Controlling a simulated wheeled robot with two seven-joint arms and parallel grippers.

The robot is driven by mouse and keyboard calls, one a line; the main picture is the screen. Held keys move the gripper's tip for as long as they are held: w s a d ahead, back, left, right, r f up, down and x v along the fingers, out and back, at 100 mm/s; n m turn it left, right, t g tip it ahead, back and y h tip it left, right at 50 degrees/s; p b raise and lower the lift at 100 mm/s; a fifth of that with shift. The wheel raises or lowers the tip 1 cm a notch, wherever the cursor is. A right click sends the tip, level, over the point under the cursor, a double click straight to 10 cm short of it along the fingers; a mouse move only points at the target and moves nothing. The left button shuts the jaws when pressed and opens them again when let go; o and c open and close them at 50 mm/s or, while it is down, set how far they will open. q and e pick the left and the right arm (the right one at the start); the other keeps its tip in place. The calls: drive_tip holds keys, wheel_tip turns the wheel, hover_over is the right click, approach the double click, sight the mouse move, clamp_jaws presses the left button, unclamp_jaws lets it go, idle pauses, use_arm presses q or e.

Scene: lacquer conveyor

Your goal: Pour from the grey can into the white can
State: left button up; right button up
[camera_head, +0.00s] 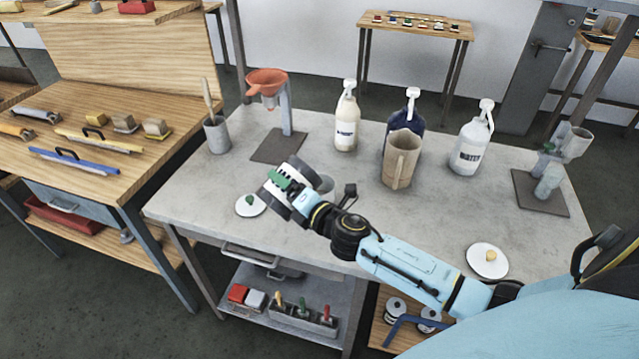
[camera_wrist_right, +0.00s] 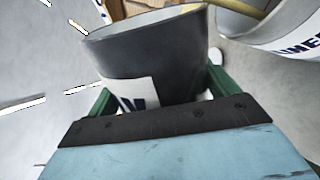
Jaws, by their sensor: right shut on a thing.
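The grey can (camera_wrist_right: 150,62) is dark grey with a white label, and sits between the green fingers of my right gripper (camera_wrist_right: 158,98). In the head view my right gripper (camera_head: 285,180) is over the front left of the grey table, shut on the can, which looks tilted there. The white can (camera_wrist_right: 285,32), with dark lettering, is close beside the grey can's rim in the right wrist view. In the head view the gripper and wrist partly cover the cans, so I cannot tell their outlines apart. Any flow between them is not visible. My left gripper is not in view.
White lids with a green knob (camera_head: 250,205) and a yellow knob (camera_head: 487,261) lie on the table (camera_head: 430,215). Behind stand a funnel stand (camera_head: 267,84), a brush pot (camera_head: 216,135), several bottles (camera_head: 346,122) and a beige jug (camera_head: 401,160). Another stand (camera_head: 548,182) is right.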

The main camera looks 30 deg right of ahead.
drive_tip(key=shift+d+f+m, duration=0.1)
drive_tip(key=shift+d+m, duration=0.05)
drive_tip(key=shift+m, duration=0.55)
idle(1.5)
drive_tip(key=shift+w+d+r+m+p, duration=0.15)
drive_tip(key=shift+d+r+m+p, duration=0.25)
drive_tip(key=shift+d+m, duration=0.1)
idle(1.5)
